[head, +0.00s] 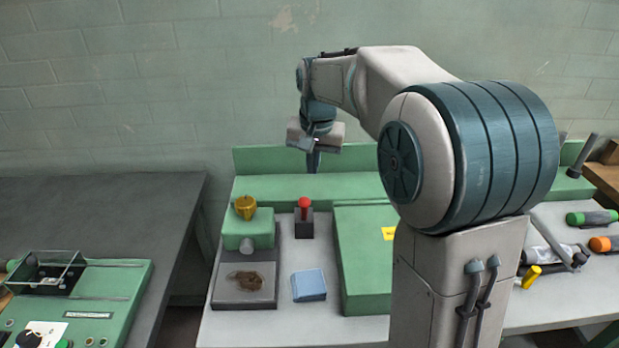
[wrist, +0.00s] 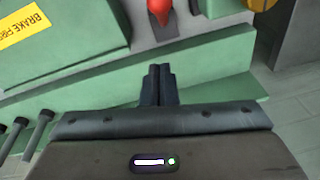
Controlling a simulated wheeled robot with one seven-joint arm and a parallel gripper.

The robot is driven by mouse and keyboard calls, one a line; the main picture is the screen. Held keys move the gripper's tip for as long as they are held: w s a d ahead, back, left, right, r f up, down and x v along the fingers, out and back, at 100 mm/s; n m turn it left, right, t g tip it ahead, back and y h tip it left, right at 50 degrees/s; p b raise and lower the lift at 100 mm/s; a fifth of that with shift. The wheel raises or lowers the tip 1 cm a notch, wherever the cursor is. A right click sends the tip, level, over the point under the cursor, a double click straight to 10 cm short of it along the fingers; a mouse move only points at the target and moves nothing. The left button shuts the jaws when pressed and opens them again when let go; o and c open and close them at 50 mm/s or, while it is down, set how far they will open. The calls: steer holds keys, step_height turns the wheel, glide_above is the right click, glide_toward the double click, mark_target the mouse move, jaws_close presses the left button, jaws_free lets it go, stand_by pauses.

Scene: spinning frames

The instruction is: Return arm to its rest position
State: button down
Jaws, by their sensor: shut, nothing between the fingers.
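My gripper (wrist: 158,72) is shut and empty, its two dark fingers together in the wrist view. In the head view my gripper (head: 313,165) hangs pointing down in front of the green back ledge of the workbench, above and behind the red-knobbed lever. My arm reaches from the right foreground over the bench, bent at the elbow. It hides part of the bench's middle and right.
Below stand a red-knobbed lever (head: 305,207), a yellow knob (head: 245,206) on a green block, a blue pad (head: 309,286) and a green box (head: 365,262). Tools lie at right, including a green-handled one (head: 592,217). A green control panel (head: 100,295) stands at left.

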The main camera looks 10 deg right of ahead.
steer(key=s+d+r+n, duration=0.1)
steer(key=s+d+r, duration=0.1)
steer(key=s, duration=1)
steer(key=s+d+f+n, duration=0.2)
steer(key=s+f, duration=0.6)
steer(key=s, duration=0.5)
steer(key=shift+s+d+f+t, duration=0.15)
steer(key=shift+s+f+t, duration=0.15)
steer(key=shift+s+f, duration=0.1)
